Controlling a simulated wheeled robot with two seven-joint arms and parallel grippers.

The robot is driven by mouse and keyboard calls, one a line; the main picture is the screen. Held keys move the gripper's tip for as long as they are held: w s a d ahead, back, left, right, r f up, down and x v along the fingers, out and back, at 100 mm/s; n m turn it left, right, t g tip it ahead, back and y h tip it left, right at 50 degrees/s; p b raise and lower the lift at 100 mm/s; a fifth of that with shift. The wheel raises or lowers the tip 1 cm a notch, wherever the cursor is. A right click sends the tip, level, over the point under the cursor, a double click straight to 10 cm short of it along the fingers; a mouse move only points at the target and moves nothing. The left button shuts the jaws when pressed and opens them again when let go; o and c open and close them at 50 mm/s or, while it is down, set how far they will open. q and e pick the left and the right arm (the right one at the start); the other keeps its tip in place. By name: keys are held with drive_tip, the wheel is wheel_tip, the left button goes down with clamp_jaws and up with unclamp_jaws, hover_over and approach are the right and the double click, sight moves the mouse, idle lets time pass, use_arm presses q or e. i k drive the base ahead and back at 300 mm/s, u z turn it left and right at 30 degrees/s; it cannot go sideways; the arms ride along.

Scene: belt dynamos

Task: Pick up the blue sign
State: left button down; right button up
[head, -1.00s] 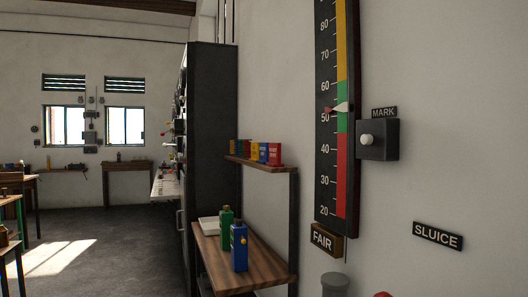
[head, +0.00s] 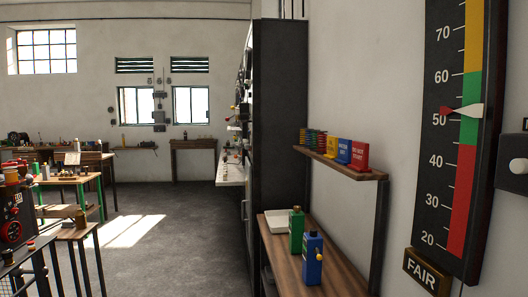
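A small blue sign (head: 344,151) stands on the upper wooden shelf by the right wall, in a row of signs. A yellow sign (head: 331,145) is on its left and a red sign (head: 359,155) on its right. The lettering on the blue sign is too small to read. Neither of my grippers is in the head view.
The upper shelf (head: 346,168) sits above a wooden bench with a green can (head: 296,229), a blue can (head: 312,258) and a white tray (head: 275,221). A tall dark cabinet (head: 281,120) stands behind. A gauge board (head: 455,150) hangs at right. Open floor (head: 170,250) lies at left.

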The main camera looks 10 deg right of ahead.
sight(345, 145)
drive_tip(key=u, duration=0.45)
drive_tip(key=i, duration=1.1)
